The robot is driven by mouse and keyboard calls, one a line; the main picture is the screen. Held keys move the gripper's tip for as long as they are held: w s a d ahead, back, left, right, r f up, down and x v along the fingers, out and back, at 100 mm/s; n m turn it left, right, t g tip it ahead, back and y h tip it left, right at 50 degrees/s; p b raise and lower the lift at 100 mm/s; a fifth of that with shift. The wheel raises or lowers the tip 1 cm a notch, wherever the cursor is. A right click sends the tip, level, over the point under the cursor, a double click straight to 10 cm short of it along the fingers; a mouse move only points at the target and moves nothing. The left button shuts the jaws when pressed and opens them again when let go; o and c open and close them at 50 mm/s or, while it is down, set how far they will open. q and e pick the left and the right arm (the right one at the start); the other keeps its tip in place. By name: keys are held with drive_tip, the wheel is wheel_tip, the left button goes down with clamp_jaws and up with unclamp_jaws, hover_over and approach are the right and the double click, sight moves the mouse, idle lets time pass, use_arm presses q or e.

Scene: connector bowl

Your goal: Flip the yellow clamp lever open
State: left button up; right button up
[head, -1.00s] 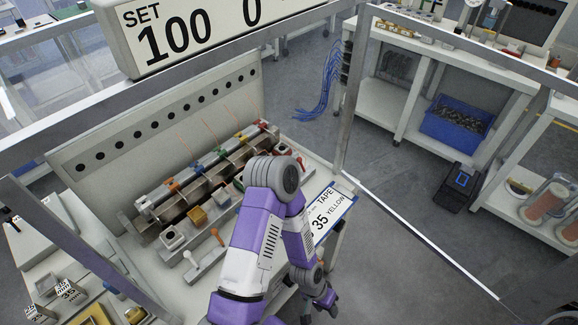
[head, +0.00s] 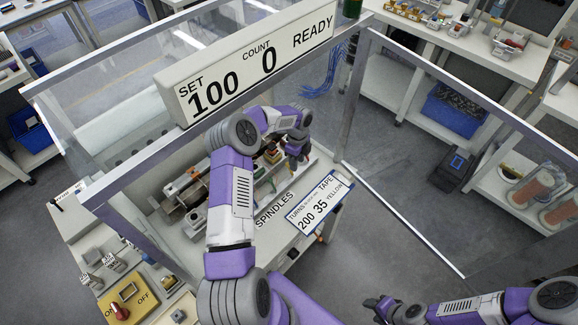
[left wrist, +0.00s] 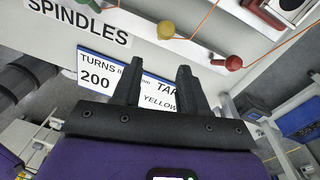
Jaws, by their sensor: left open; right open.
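My left gripper (head: 298,150) is open and empty inside the frame, above the front strip of the machine. In the head view my arm and gripper hide much of the lever row, and I cannot make out the yellow lever there. My right gripper (head: 376,304) is open and empty at the bottom, outside the frame.
The machine's metal frame (head: 352,110) and sign (head: 250,70) surround the left arm.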

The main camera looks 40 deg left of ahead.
use_arm(q)
drive_tip(key=a, duration=0.1)
drive_tip(key=a+r, duration=0.1)
drive_tip(key=a, duration=0.1)
drive_tip(key=shift+s+m, duration=0.15)
drive_tip(key=shift+m, duration=0.15)
drive_tip(key=shift+y, duration=0.3)
drive_tip(key=f, duration=0.7)
drive_tip(key=shift+s, duration=0.3)
clamp_jaws()
drive_tip(key=shift+d, duration=0.1)
